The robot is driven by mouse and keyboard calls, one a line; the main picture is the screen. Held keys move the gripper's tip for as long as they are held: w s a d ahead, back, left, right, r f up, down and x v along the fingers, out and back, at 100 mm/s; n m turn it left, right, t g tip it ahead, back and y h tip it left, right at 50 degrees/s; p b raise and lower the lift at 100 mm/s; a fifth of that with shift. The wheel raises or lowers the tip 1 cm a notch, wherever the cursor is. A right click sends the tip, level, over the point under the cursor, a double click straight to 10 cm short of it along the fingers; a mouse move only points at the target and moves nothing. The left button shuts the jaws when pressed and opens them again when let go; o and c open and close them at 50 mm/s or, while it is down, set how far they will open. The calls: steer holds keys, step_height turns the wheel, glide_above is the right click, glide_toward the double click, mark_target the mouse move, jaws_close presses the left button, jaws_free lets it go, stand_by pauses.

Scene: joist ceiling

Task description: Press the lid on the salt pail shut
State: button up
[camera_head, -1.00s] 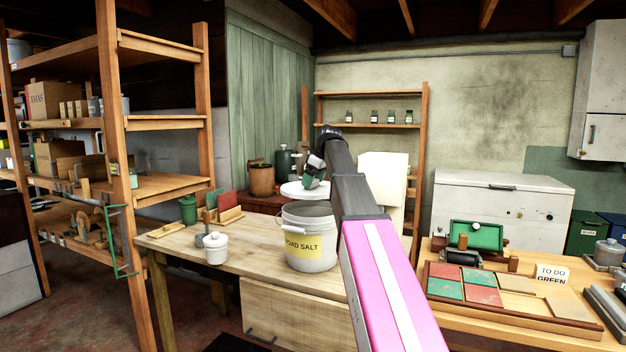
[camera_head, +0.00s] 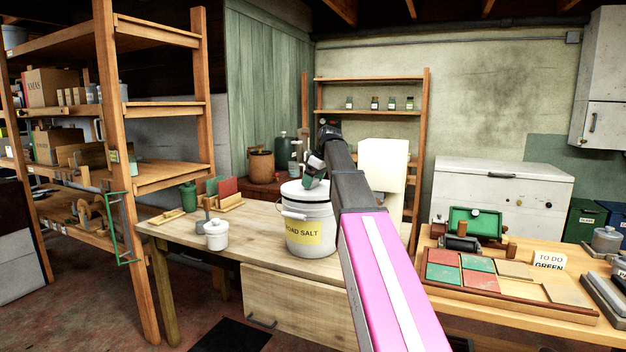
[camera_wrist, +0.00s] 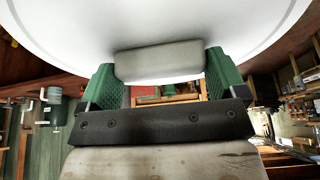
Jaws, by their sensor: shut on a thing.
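The salt pail (camera_head: 310,229) is white with a yellow "ROAD SALT" label and stands upright on the wooden workbench (camera_head: 262,234). Its round white lid (camera_head: 297,192) is at the pail's mouth; whether it is seated all around I cannot tell. My gripper (camera_head: 312,178) is above the lid, its green fingers shut on the lid's handle. In the wrist view, the green fingers (camera_wrist: 163,88) stand on either side of the pale block handle (camera_wrist: 160,62) under the lid's broad white disc (camera_wrist: 230,25). My arm hides the pail's right side.
A small white lidded jar (camera_head: 216,236) stands left of the pail. A green canister (camera_head: 189,197) and a wooden rack with coloured boards (camera_head: 226,192) are behind it. A second bench (camera_head: 450,312) with coloured tiles is at the right. The bench front is clear.

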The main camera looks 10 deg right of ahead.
steer(key=shift+f, duration=0.75)
stand_by(0.3)
stand_by(0.4)
steer(key=shift+c, duration=0.8)
steer(key=shift+f, duration=0.4)
steer(key=o, duration=0.9)
